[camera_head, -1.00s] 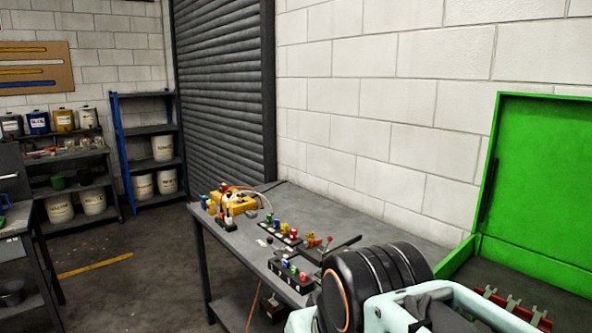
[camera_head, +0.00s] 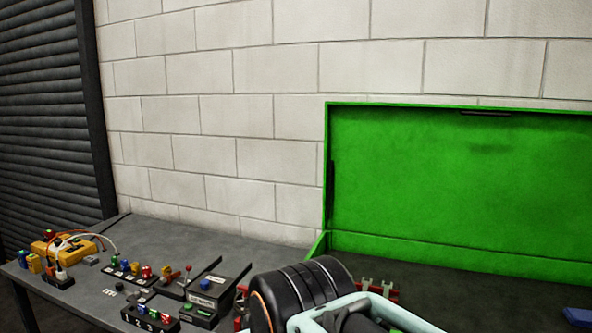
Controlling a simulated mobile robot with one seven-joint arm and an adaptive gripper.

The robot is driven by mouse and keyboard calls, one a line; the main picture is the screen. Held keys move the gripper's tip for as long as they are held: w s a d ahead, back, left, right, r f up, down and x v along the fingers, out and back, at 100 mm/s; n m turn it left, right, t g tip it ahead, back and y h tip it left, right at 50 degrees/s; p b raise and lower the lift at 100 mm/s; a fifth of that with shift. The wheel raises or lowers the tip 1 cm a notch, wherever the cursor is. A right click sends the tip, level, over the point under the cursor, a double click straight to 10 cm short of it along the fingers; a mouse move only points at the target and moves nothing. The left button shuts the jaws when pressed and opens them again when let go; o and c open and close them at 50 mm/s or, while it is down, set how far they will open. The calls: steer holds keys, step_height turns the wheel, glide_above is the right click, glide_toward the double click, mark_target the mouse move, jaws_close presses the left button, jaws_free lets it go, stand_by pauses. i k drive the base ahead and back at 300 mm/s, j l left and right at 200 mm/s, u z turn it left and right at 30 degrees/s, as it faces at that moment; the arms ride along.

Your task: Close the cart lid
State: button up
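The green cart lid (camera_head: 450,185) stands raised and upright at the right, against the white block wall. A short dark handle (camera_head: 485,113) is on its top edge, and a dark strut shows along its left side. The dark cart interior (camera_head: 470,276) lies open below the lid. My gripper's fingertips cannot be made out. Only a black rounded part and pale teal parts of my arm show at the bottom centre, in front of the cart's left end, and they hide part of it.
A grey workbench (camera_head: 190,242) stands left of the cart. It bears a yellow device (camera_head: 62,248), button blocks (camera_head: 137,268) and a dark control box (camera_head: 215,297). Red brackets (camera_head: 378,287) and a blue item (camera_head: 580,316) lie in the cart. A dark roller shutter (camera_head: 45,120) is at the left.

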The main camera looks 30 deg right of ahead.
mark_target(512, 179)
steer(key=z, duration=1.9)
steer(key=k+l, duration=0.1)
steer(key=l, duration=0.7)
steer(key=k+l, duration=0.15)
steer(key=l, duration=0.25)
steer(key=i+l, duration=0.2)
steer(key=l, duration=0.15)
steer(key=i+l+z, duration=0.1)
steer(key=l, duration=0.25)
steer(key=i, duration=0.1)
